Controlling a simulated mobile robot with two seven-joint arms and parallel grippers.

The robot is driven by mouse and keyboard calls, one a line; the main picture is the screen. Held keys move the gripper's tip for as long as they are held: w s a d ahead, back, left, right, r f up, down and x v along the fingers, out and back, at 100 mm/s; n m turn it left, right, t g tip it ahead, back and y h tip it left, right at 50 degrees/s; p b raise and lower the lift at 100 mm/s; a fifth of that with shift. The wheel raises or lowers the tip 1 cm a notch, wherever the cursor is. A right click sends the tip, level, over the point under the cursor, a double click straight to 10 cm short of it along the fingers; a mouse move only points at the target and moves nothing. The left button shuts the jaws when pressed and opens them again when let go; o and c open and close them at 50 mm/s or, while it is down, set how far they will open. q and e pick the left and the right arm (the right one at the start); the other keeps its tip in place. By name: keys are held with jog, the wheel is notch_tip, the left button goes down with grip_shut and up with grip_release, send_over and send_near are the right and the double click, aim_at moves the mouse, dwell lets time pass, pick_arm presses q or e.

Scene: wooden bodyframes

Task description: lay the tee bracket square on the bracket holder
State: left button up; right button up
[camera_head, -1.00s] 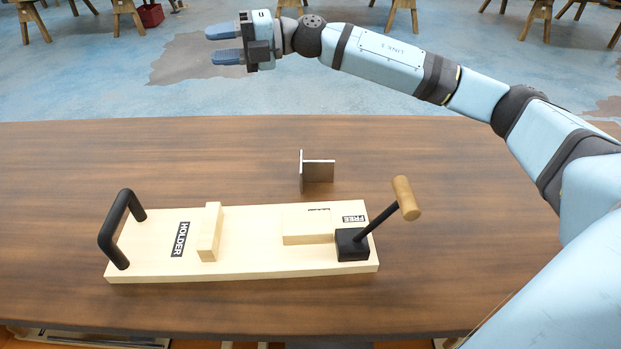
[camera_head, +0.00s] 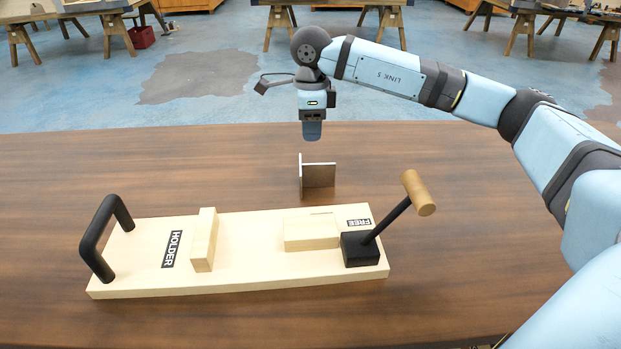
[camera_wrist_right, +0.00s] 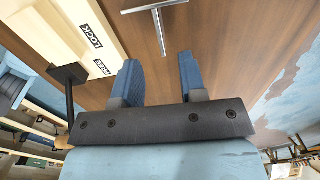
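The tee bracket (camera_head: 318,176) is a small grey metal T-shaped piece standing on the table behind the holder. It also shows at the top of the right wrist view (camera_wrist_right: 160,28). The bracket holder (camera_head: 260,257) is a pale wooden board with two wooden blocks, a black handle (camera_head: 101,236) at left and a black lever with a wooden knob (camera_head: 418,193) at right. My right gripper (camera_head: 312,131) points down above and behind the bracket. In the right wrist view its two blue fingers (camera_wrist_right: 158,82) are apart with nothing between them. My left gripper is not in view.
The brown table (camera_head: 480,220) is clear around the holder and bracket. The holder has printed labels, HOLDER and FREE; LOCK shows in the right wrist view. Wooden trestles and a red box (camera_head: 142,37) stand on the blue floor beyond.

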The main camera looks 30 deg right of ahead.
aim_at(310, 164)
notch_tip(310, 164, down, 3)
jog(key=shift+f, duration=0.2)
jog(key=shift+f+b, duration=0.3)
jog(key=shift+f, duration=0.15)
jog(key=shift+s+a+f+b, duration=0.1)
jog(key=shift+f+b, duration=0.1)
jog(key=shift+f, duration=0.45)
jog(key=shift+s+a+f+b, duration=0.1)
jog(key=shift+f+b, duration=0.1)
jog(key=shift+f, duration=0.4)
notch_tip(310, 164, down, 2)
jog(key=shift+w, duration=0.1)
grip_shut()
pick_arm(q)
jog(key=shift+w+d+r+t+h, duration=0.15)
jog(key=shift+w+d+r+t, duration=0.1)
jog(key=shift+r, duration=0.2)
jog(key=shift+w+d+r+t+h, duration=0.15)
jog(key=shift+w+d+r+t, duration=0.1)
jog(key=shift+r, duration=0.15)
